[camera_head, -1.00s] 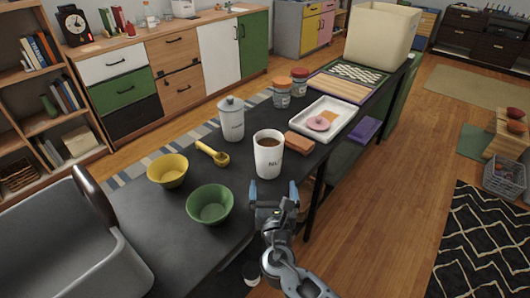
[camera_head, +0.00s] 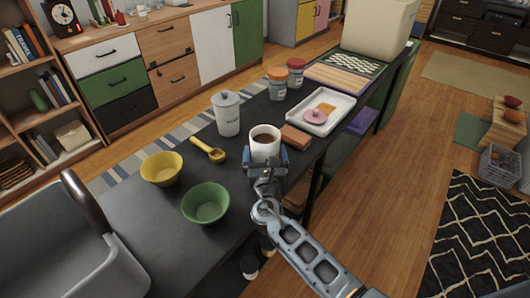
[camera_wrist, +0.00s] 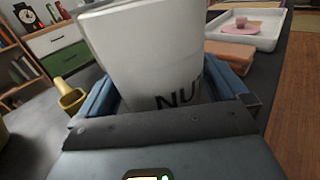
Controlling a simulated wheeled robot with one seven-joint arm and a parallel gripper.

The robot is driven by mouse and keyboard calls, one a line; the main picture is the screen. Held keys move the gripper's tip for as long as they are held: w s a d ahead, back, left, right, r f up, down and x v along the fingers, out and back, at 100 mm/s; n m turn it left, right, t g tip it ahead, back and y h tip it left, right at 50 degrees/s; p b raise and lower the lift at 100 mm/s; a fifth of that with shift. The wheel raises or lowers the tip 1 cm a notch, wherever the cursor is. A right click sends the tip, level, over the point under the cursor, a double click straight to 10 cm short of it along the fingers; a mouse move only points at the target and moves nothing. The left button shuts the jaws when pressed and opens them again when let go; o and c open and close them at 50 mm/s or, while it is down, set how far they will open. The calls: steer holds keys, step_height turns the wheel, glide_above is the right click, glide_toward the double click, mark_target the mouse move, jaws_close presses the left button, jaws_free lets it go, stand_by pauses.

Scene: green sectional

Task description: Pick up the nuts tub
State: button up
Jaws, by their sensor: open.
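The nuts tub (camera_head: 264,142) is a white cup-shaped tub, open at the top with brown contents, standing upright on the dark table. In the wrist view the tub (camera_wrist: 150,55) fills the middle, tapering downward, with the letters "NU" visible near its lower part. My gripper (camera_head: 266,162) is at the near side of the tub, with one blue-grey finger on each side of it. In the wrist view my gripper (camera_wrist: 165,100) is open around the tub. Whether the fingers touch its sides I cannot tell.
On the dark table (camera_head: 150,220) stand a green bowl (camera_head: 206,203), a yellow bowl (camera_head: 161,169), a yellow scoop (camera_head: 208,150) and a white lidded canister (camera_head: 227,114). A brown block (camera_head: 295,136) lies close right of the tub, before a white tray (camera_head: 321,126). Two jars (camera_head: 278,84) stand behind.

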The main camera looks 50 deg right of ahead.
steer(key=shift+d, duration=0.1)
steer(key=c, duration=1.1)
steer(key=shift+r, duration=0.15)
